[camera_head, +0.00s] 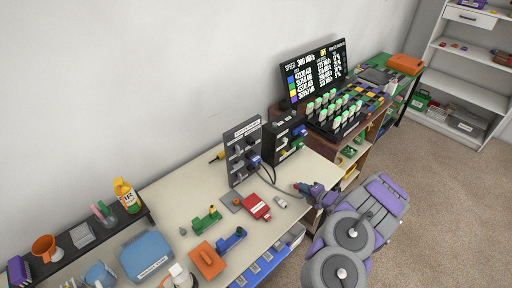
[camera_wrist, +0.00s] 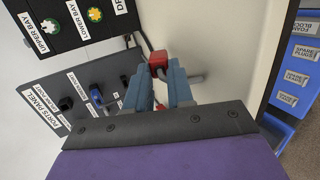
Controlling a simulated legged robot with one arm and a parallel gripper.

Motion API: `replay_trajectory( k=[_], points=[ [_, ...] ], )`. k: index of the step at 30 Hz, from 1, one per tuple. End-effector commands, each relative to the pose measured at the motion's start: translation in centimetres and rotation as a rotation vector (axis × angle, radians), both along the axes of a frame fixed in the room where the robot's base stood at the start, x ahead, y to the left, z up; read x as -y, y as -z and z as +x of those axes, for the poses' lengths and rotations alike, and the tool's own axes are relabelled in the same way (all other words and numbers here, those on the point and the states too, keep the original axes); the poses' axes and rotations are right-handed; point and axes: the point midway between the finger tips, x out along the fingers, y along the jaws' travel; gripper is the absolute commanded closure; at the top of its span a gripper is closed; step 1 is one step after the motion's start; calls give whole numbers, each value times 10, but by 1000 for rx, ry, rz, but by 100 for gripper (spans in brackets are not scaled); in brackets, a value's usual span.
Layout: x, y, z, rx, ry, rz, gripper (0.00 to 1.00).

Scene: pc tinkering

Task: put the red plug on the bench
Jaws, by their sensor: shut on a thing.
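The red plug (camera_wrist: 157,60) is at the fingertips of my gripper (camera_wrist: 158,80) in the wrist view. Its red end shows between the two blue-grey fingers, and a dark cable runs from it toward the panels. In the head view my gripper (camera_head: 303,188) is over the right edge of the cream bench (camera_head: 180,190), shut on the plug. The plug itself is too small there to make out clearly. A grey cable sags from the ports panel (camera_head: 240,165) toward my gripper. The bench top also shows in the wrist view (camera_wrist: 220,45). I cannot tell whether the plug touches it.
A dark drive-bay box (camera_head: 283,150) stands beside the ports panel. Bare bench shows left of the ports panel.

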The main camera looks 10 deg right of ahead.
Motion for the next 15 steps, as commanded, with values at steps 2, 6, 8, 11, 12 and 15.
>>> replay_trajectory(
  k=[2,6,8,11,12,15],
  points=[
    [0,0,0,0,0,0,100],
    [0,0,0,0,0,0,100],
    [0,0,0,0,0,0,100],
    [0,1,0,0,0,0,100],
    [0,2,0,0,0,0,100],
    [0,3,0,0,0,0,100]
  ],
)
